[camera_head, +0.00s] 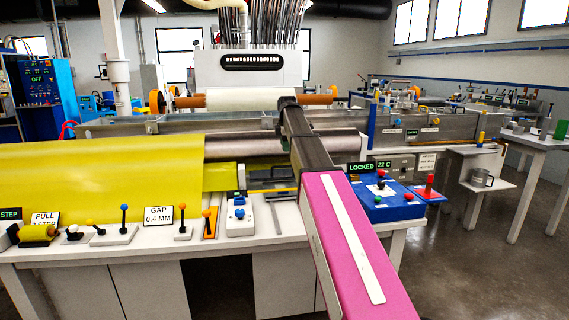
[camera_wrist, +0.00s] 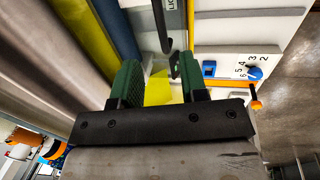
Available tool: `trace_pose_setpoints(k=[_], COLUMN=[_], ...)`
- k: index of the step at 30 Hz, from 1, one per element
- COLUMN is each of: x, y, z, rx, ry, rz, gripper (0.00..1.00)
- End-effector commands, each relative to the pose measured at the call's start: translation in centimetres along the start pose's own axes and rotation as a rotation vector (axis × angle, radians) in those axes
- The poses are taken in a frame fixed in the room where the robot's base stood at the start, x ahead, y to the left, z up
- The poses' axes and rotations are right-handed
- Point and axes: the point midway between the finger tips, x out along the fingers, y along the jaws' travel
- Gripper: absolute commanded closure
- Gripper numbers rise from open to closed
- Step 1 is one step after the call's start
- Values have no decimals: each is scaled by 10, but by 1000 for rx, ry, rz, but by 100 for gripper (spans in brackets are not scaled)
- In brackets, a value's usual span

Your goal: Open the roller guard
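In the head view a broad yellow sheet or cover (camera_head: 100,172) spans the left, beside a grey metal roller (camera_head: 270,145). I cannot tell for sure which part is the roller guard. My gripper is hidden behind my arm there. In the wrist view my gripper (camera_wrist: 158,80) is open, its two green fingers apart. A yellow patch (camera_wrist: 157,90) shows between and beyond them. A dark bar (camera_wrist: 174,62) reaches down close to the right finger; I cannot tell if they touch. Grey rollers (camera_wrist: 65,50) and a yellow strip (camera_wrist: 84,38) lie to the left.
A blue control box (camera_head: 385,205) with a display reading LOCKED stands right of my arm. A white dial box (camera_head: 239,215) and small levers (camera_head: 124,222) line the table's front edge. A numbered blue knob (camera_wrist: 254,73) is right of my gripper. Floor is clear at far right.

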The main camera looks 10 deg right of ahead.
Motion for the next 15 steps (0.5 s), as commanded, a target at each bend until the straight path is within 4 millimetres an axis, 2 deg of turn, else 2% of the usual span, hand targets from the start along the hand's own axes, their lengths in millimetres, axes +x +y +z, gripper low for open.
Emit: trace_pose_setpoints(k=[9, 15], x=[56, 82], y=[0, 0], z=[0, 0], rx=[0, 0], ry=[0, 0], rz=[-2, -1], gripper=[60, 60])
